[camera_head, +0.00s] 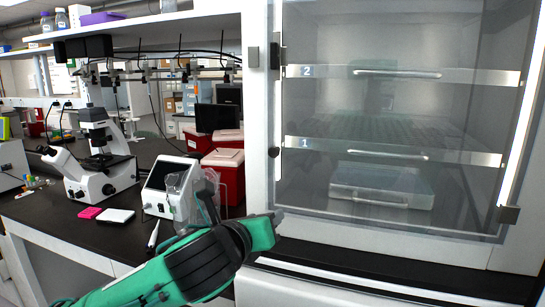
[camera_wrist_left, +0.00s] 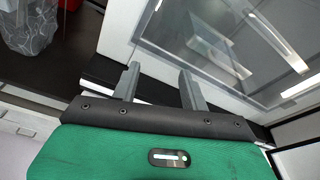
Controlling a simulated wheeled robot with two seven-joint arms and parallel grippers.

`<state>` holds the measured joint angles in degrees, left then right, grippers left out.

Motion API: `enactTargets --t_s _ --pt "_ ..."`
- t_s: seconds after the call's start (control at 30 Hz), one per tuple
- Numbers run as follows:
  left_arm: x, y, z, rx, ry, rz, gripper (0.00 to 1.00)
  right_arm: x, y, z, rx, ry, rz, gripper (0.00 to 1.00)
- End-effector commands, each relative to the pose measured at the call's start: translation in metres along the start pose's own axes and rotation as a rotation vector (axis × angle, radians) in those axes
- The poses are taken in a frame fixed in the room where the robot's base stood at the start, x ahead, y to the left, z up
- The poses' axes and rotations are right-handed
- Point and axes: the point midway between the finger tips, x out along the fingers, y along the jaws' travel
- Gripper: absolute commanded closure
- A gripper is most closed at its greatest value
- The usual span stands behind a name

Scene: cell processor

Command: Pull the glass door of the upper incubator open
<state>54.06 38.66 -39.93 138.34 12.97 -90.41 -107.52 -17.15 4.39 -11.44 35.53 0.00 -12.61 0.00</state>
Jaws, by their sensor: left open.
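The glass door (camera_head: 460,195) of the incubator fills the right of the head view and looks shut. Shelves marked 2 and 1 show through the glass. My left gripper (camera_head: 278,217) is below the knob, near the door's lower left corner, apart from the knob. In the left wrist view the two fingers of my left gripper (camera_wrist_left: 158,82) are spread with nothing between them. The door glass (camera_wrist_left: 195,25) lies beyond them there. My right gripper is not in view.
A dark bench (camera_head: 120,230) on the left bears a white microscope (camera_head: 95,165), a small screen device (camera_head: 168,185) and a clear bag. Red bins (camera_head: 226,180) stand behind. A white frame post (camera_head: 257,110) borders the door. A dark ledge (camera_head: 400,265) runs below it.

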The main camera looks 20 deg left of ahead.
Motion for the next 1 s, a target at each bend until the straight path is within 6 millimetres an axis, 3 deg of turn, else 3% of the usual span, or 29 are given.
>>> enactTargets --t_s 0.03,0.2,0.4,0.53,0.73,1.0 --pt "-0.009 -0.004 0.018 0.088 -0.039 -0.004 0.55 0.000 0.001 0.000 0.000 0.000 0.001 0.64" --pt "-0.034 -0.013 0.060 0.371 -0.136 0.012 0.55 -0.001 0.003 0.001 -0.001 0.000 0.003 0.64" --pt "-0.054 -0.017 0.086 0.565 -0.197 0.041 0.55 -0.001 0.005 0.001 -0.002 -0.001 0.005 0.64" --pt "-0.055 -0.018 0.091 0.604 -0.206 0.049 0.55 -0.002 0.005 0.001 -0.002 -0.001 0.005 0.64" --pt "-0.032 -0.018 0.097 0.605 -0.203 0.051 0.55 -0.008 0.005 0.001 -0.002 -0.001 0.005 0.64" --pt "0.025 -0.019 0.110 0.603 -0.203 0.051 0.55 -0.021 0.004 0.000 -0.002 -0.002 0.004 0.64"
